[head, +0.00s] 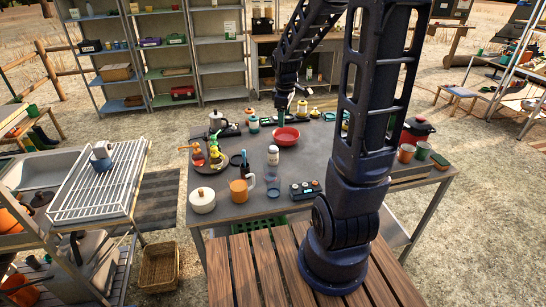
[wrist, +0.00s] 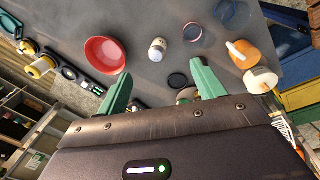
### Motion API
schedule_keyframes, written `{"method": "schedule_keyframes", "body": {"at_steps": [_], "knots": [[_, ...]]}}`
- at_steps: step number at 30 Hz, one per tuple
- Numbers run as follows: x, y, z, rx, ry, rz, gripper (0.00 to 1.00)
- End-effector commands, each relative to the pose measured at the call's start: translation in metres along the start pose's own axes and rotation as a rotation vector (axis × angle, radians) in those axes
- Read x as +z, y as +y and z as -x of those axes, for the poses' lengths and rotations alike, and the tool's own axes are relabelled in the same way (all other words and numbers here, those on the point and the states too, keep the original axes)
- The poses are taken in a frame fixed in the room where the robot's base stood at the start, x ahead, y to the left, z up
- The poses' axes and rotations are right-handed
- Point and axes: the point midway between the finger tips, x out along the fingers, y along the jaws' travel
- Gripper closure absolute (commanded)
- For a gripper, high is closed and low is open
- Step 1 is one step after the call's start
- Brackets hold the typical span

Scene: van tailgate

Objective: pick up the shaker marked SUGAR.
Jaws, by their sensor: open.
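A small pale shaker (head: 273,155) stands upright on the grey table in front of the red bowl in the head view. It also shows in the wrist view (wrist: 157,50), beside the red bowl (wrist: 104,55); its label is too small to read. A teal-topped jar (head: 253,124) and another similar jar (head: 301,108) stand farther back, with no legible marking. My gripper (head: 282,110) hangs above the far part of the table behind the bowl. In the wrist view its green fingers (wrist: 160,85) are apart, with nothing held between them.
The red bowl (head: 285,136) stands mid-table. Near the front are an orange mug (head: 240,191), a cream pot (head: 202,200), a clear glass (head: 273,189) and a dark box (head: 305,189). Some bare tabletop surrounds the shaker.

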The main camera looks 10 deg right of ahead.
Motion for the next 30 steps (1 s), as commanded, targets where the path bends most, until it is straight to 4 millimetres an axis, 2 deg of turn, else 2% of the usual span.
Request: {"method": "schedule_keyframes", "body": {"at_steps": [1,7,15,25,30], "knots": [[-0.005,0.005,-0.013,-0.016,-0.007,0.042,0.32],[-0.025,0.022,-0.06,-0.062,-0.017,0.228,0.32],[-0.046,0.035,-0.121,-0.121,-0.014,0.445,0.32],[-0.052,0.036,-0.154,-0.142,-0.008,0.529,0.32],[-0.051,0.032,-0.178,-0.143,-0.009,0.53,0.32]]}}
